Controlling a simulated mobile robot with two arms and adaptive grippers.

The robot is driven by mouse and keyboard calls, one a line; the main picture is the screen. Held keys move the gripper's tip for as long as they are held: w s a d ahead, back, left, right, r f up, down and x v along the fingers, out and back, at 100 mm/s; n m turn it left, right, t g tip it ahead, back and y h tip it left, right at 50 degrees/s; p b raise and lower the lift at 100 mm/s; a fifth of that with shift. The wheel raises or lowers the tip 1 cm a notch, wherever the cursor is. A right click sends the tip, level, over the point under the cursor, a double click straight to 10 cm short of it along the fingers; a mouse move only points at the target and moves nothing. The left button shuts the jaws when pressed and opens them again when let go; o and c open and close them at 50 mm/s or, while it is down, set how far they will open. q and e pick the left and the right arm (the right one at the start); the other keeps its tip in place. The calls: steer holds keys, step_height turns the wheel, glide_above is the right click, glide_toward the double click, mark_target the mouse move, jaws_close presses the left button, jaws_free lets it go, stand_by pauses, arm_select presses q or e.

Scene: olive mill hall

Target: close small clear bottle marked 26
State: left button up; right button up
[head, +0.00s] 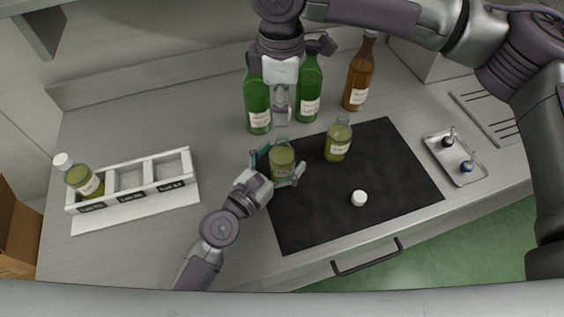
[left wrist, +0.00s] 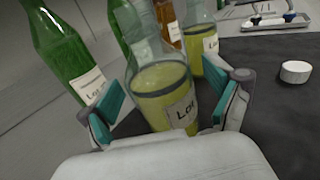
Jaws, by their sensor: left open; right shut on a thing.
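A small clear bottle (head: 282,162) with yellow-green liquid stands upright at the black mat's left edge. In the left wrist view this bottle (left wrist: 165,95) shows a label starting "Lot"; its number is unreadable. My left gripper (head: 276,172) is open, its teal-padded fingers on either side of the bottle; in the left wrist view its fingers (left wrist: 165,108) flank the bottle. My right gripper (head: 282,112) points down just above the bottle, shut on what looks like a small white cap, mostly hidden. A second similar bottle (head: 338,141) stands on the mat, apparently uncapped.
A loose white cap (head: 359,199) lies on the black mat (head: 400,195). Green bottles (head: 257,104) and a brown bottle (head: 358,78) stand behind. A white rack (head: 135,212) at left holds a capped bottle (head: 83,179). A metal tray (head: 468,175) lies at right.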

mark_target(281, 139)
arm_select(q)
steer(key=shift+c, duration=0.2)
jaws_close()
arm_select(e)
steer(key=shift+f, duration=2.5)
steer(key=shift+f, duration=0.85)
steer(key=shift+f, duration=0.6)
